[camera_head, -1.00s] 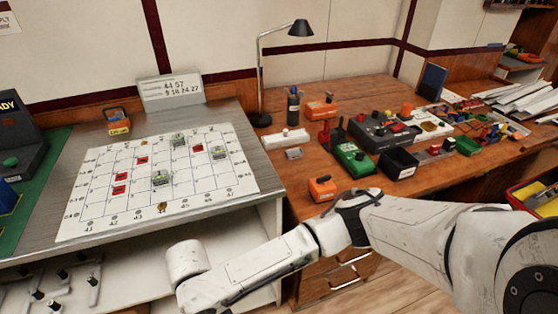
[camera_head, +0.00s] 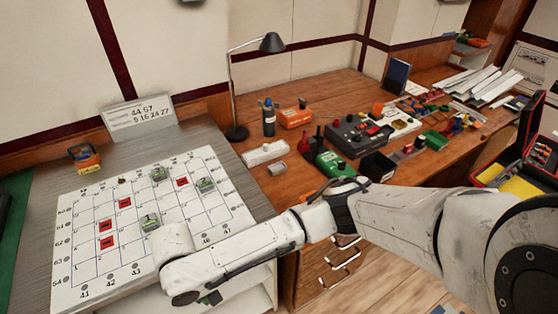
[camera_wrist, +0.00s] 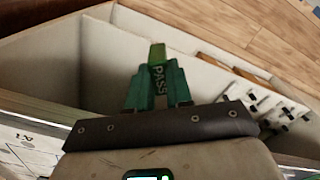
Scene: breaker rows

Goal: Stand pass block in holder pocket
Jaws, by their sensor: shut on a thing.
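In the wrist view my gripper (camera_wrist: 157,82) has two green fingers, shut on the pass block (camera_wrist: 158,66). The block is a narrow green piece with PASS lettered along it, and its lighter green end shows beyond the fingertips. It is in the air, with a pale open compartment behind it in the picture. In the head view the gripper and block do not show, and only my white arm is seen. I cannot make out a holder pocket for certain in either view.
A gridded board (camera_head: 95,281) with red and green pieces lies on the left bench, an orange box (camera_head: 84,157) behind it. A black lamp (camera_head: 238,130), white block (camera_head: 265,152), green device (camera_head: 333,165) and dark control box (camera_head: 352,133) crowd the wooden desk.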

